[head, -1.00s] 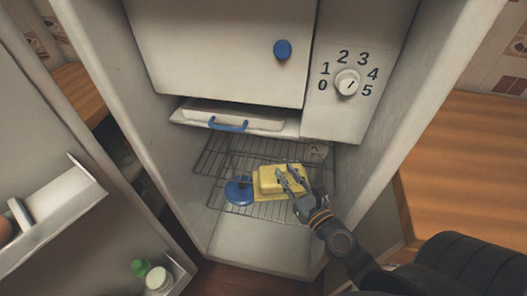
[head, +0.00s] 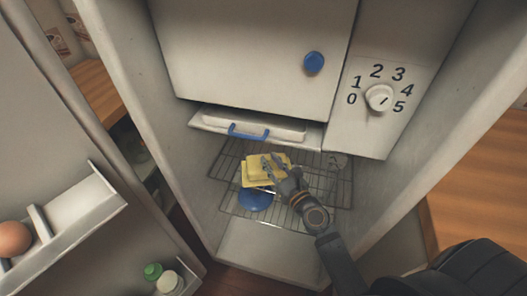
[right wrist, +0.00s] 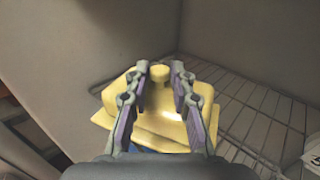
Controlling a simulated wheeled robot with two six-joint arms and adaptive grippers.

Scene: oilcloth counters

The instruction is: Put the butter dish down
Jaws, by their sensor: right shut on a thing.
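The yellow butter dish (head: 258,173) has a lid with a small round knob and a flat square base. It is inside the open fridge, over the wire shelf (head: 323,190). My right gripper (head: 272,163) is shut on the dish; in the right wrist view its two fingers (right wrist: 160,85) lie on either side of the dish's lid (right wrist: 159,112). A blue round object (head: 256,202) on the shelf is partly hidden by the dish. I cannot tell for sure whether the dish touches the shelf or the blue object. My left gripper is not in view.
A shallow tray with a blue handle (head: 249,131) sits above the shelf, under the freezer door (head: 250,60). A numbered dial (head: 380,98) is at right. The open fridge door at left holds an egg (head: 14,239) and a green-capped item (head: 153,271). The shelf's right side looks mostly clear.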

